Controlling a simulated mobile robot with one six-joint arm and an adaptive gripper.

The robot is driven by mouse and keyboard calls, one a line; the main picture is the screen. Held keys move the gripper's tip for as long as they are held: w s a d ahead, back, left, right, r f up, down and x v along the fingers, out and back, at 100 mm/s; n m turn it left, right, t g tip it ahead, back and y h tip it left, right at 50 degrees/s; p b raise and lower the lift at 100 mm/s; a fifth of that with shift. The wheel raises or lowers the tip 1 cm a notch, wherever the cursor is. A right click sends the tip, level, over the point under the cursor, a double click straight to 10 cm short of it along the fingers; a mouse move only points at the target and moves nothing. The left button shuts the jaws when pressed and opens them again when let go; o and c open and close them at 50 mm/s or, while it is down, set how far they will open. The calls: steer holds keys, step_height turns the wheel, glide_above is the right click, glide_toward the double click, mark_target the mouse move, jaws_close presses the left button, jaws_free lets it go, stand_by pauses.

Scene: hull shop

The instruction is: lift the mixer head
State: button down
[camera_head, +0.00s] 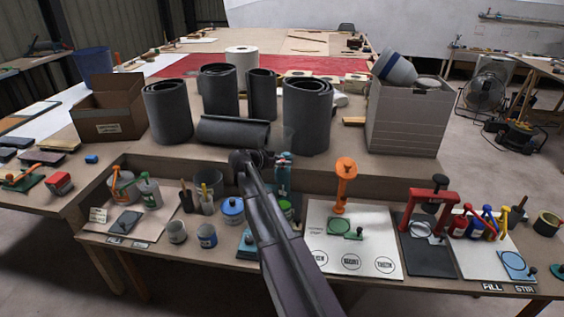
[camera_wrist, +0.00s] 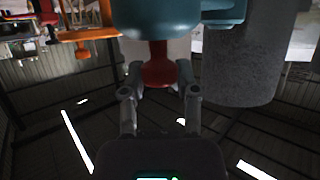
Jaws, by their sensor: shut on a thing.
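The teal mixer head (camera_wrist: 180,14) fills the top middle of the wrist view, with a dark red knob (camera_wrist: 158,62) on it. My gripper (camera_wrist: 159,78) is shut on this red knob, one finger on each side. In the head view the gripper (camera_head: 262,158) is at the mixer's upper part, and a small teal piece of the mixer head (camera_head: 284,158) shows just right of it. My arm hides much of the mixer there. A teal column (camera_head: 282,180) shows below the head. I cannot tell whether the head is tilted.
Dark rolls (camera_head: 307,115) stand on the raised shelf behind the mixer. An orange stand (camera_head: 345,180) is on a white board (camera_head: 322,215) to the right, with a red press (camera_head: 432,200) beyond. Cups and a blue-lidded tub (camera_head: 232,210) crowd the left.

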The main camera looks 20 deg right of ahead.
steer(key=shift+w+r+p, duration=0.2)
steer(key=shift+r+p, duration=0.15)
steer(key=shift+r, duration=0.25)
steer(key=shift+c, duration=1.8)
jaws_free()
steer(key=shift+s, duration=0.1)
steer(key=shift+s, duration=0.1)
